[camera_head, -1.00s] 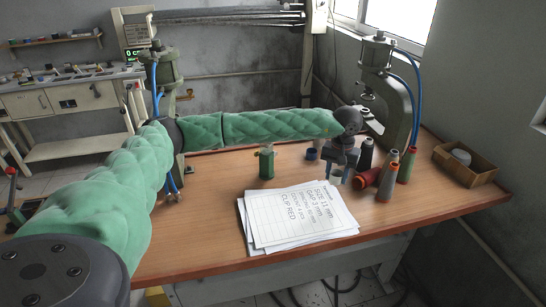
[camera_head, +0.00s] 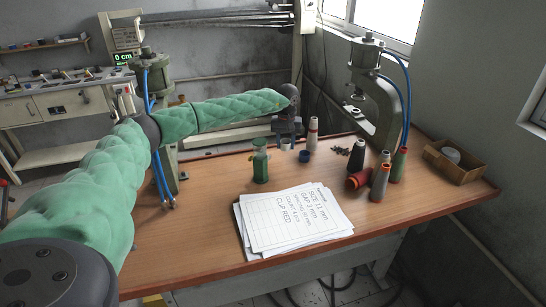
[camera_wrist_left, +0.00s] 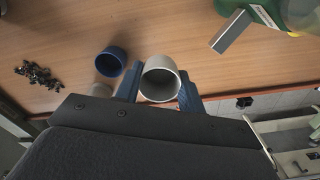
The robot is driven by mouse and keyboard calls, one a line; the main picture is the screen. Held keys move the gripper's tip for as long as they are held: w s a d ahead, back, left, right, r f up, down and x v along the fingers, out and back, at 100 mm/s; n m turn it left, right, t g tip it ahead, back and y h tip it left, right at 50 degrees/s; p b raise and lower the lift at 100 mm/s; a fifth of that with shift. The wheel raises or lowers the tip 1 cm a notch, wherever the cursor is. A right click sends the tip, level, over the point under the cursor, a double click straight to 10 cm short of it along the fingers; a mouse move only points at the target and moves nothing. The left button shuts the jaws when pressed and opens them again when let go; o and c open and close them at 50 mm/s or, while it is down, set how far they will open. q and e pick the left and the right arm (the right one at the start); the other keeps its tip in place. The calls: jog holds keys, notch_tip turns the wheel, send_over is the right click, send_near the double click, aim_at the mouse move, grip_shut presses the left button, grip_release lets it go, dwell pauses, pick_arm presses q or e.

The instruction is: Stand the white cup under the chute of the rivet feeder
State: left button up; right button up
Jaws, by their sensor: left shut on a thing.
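My left gripper (camera_head: 287,132) is shut on the white cup (camera_wrist_left: 161,80), which sits between the two blue fingers with its open mouth toward the wrist camera. In the head view the cup (camera_head: 286,144) shows as a small pale shape below the fingers, seemingly above the table. The green rivet feeder (camera_head: 260,162) stands on the table just left of the cup. In the left wrist view the feeder (camera_wrist_left: 262,14) is at the upper right, and its grey metal chute (camera_wrist_left: 232,31) slants down, apart from the cup. My right gripper is not in view.
A blue cup (camera_head: 305,156) stands close right of the white cup. Dark rivets (camera_head: 341,150) lie beyond it. Papers (camera_head: 293,220) lie in front. A press (camera_head: 378,95) stands behind.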

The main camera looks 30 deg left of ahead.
pick_arm(q)
send_over(273, 162)
notch_tip(273, 162, down, 3)
jog(key=shift+s+d+r, duration=0.1)
jog(key=shift+d, duration=0.05)
jog(key=shift+f, duration=0.35)
notch_tip(273, 162, down, 3)
jog(key=shift+f+b, duration=0.1)
jog(key=shift+b, duration=0.2)
jog(key=shift+f, duration=0.15)
jog(key=o, duration=0.7)
jog(key=shift+o, duration=1.3)
jog(key=shift+r, duration=0.35)
notch_tip(273, 162, up, 11)
jog(key=p, duration=0.3)
jog(key=shift+r, duration=0.2)
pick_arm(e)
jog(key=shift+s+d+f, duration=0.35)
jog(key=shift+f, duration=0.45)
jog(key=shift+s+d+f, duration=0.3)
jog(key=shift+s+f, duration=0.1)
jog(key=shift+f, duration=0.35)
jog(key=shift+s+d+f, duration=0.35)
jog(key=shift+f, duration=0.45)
